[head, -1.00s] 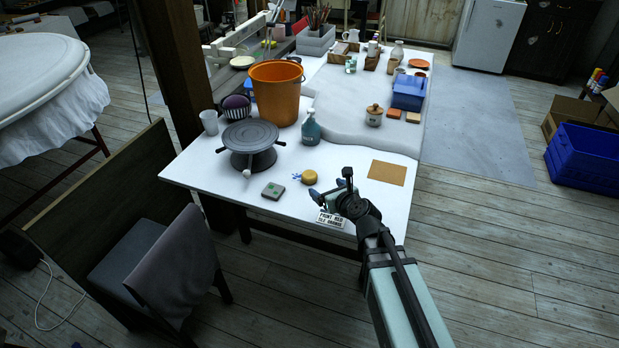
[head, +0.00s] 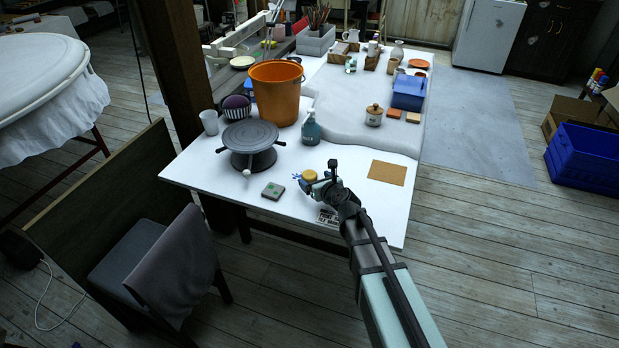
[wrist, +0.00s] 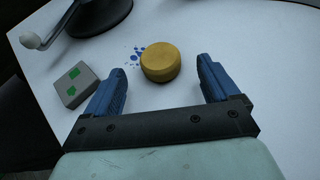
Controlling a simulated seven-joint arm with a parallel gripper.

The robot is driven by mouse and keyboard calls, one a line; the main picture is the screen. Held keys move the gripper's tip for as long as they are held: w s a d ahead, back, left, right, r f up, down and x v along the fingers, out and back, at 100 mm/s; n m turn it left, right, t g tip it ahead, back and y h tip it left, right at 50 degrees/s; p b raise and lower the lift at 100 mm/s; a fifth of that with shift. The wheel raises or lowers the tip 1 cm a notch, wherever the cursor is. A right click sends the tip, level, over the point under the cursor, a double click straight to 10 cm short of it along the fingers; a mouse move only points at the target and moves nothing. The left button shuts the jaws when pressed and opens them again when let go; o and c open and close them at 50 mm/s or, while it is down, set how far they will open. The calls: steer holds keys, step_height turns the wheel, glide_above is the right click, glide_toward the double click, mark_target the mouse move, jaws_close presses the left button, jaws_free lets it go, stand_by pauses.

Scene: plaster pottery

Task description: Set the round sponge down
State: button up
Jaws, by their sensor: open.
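The round yellow sponge (head: 309,175) rests on the white table beside a small blue paint splatter. In the wrist view the sponge (wrist: 160,62) lies just beyond my fingertips, between their lines and a little left of their middle. My gripper (head: 311,188) is low over the table at the near side of the sponge. In the wrist view its two blue fingers (wrist: 163,78) are spread wide with nothing between them. From the head view I cannot tell whether a finger touches the sponge.
A grey block with green marks (head: 273,191) lies left of the sponge. A dark turntable (head: 250,136) with a pale-knobbed handle stands behind it. A teal bottle (head: 311,130) and orange bucket (head: 276,92) stand farther back. A brown square (head: 387,173) lies right. A lettered sign (head: 327,216) is partly hidden.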

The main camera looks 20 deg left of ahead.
mark_target(311, 177)
steer(key=x, duration=0.4)
steer(key=shift+a+f, duration=0.1)
steer(key=shift+c, duration=0.3)
steer(key=c, duration=1.2)
